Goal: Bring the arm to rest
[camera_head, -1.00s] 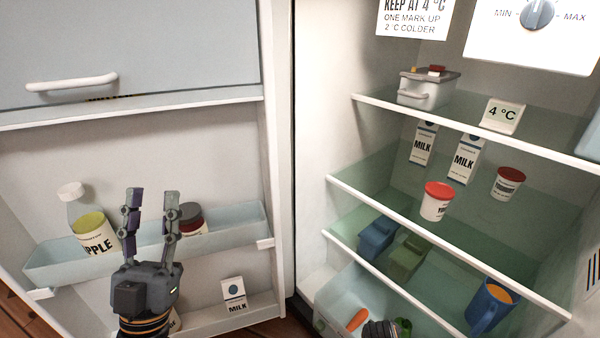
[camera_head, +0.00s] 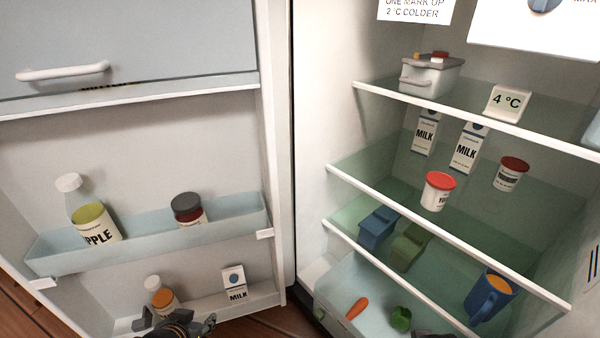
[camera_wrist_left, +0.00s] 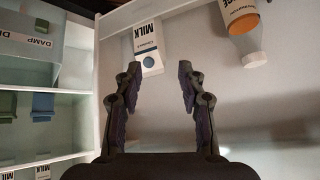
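My left gripper (camera_head: 178,325) is at the bottom edge of the head view, partly cut off, in front of the fridge door's lower shelf. In the left wrist view its two fingers (camera_wrist_left: 158,80) stand wide apart with nothing between them. Beyond the fingertips, a small milk carton (camera_wrist_left: 148,48) and an orange-labelled bottle (camera_wrist_left: 243,30) stand on the door's lower shelf, apart from the fingers. A dark piece (camera_head: 432,334) at the bottom edge of the head view may be part of my right arm; its fingers are not shown.
The open fridge door holds an apple bottle (camera_head: 92,222) and a dark-lidded jar (camera_head: 187,208) in its bin (camera_head: 140,245). The fridge shelves hold milk cartons (camera_head: 467,148), a red-lidded tub (camera_head: 438,190), a blue jug (camera_head: 490,297) and a grey box (camera_head: 430,77). An open drawer (camera_head: 345,285) juts out below.

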